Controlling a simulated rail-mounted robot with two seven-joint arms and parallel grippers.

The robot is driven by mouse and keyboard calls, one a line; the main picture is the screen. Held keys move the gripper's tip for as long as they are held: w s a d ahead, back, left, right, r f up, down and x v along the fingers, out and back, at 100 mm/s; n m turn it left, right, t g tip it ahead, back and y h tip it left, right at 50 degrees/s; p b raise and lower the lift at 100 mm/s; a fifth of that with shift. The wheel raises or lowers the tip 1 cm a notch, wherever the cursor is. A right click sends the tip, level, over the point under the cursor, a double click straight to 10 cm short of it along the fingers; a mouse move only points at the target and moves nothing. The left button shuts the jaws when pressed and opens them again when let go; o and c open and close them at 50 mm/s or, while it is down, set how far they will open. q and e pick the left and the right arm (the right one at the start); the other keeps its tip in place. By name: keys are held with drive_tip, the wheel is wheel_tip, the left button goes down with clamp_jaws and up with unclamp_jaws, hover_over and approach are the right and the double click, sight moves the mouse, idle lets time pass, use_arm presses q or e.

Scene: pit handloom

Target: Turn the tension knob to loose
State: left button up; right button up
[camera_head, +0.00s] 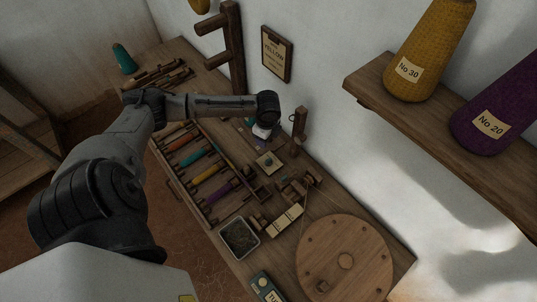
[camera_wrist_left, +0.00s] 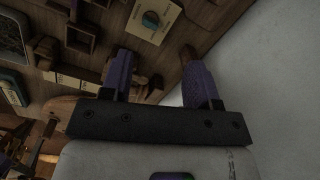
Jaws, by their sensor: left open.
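A small cream plate (camera_head: 270,163) lies on the bench near the wall, with a small dark teal round knob (camera_head: 268,160) on it, which looks like the tension knob. In the left wrist view the knob (camera_wrist_left: 150,19) and its plate show at the top, beyond the fingertips. I cannot read its setting. My left gripper (camera_wrist_left: 158,72) is open, with its two purple-grey fingers apart and nothing seen held between them. In the head view it hangs below the wrist, behind the plate, its fingers mostly hidden. The knob appears apart from the fingers. My right gripper is not in view.
A wooden post (camera_head: 299,128) stands close beside the plate, near the white wall. A rack of coloured spools (camera_head: 209,172), a metal tray (camera_head: 239,238) and a round wooden disc (camera_head: 346,262) occupy the bench. A shelf (camera_head: 440,135) with yarn cones juts out at right.

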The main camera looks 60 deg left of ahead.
sight(269, 160)
use_arm(q)
drive_tip(key=f+m+b, duration=0.1)
drive_tip(key=f, duration=0.3)
drive_tip(key=d+f+m+b, duration=0.1)
drive_tip(key=f, duration=0.4)
drive_tip(key=f+m+b, duration=0.1)
drive_tip(key=f+b, duration=0.1)
drive_tip(key=f, duration=0.3)
drive_tip(key=shift+d+m+h, duration=0.35)
drive_tip(key=shift+m+h, duration=0.05)
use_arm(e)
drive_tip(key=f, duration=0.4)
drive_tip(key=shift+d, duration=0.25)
use_arm(q)
drive_tip(key=shift+c, duration=0.2)
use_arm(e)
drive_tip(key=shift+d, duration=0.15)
